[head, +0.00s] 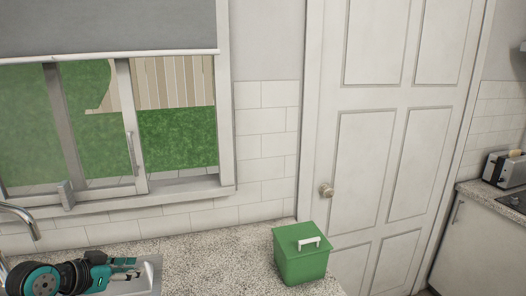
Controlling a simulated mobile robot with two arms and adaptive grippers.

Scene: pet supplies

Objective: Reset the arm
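My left gripper (136,269), black and teal, is in the lower left of the head view, over the sink edge. It points right, its fingers look apart, and I see nothing between them. The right gripper is not in view.
A green lidded box (300,268) with a white handle stands upright on the speckled countertop (215,258), well right of my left gripper. The sink (152,272) and a curved faucet (22,218) are at the left, close to my arm. The counter between gripper and box is clear. A toaster (503,168) stands far right.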

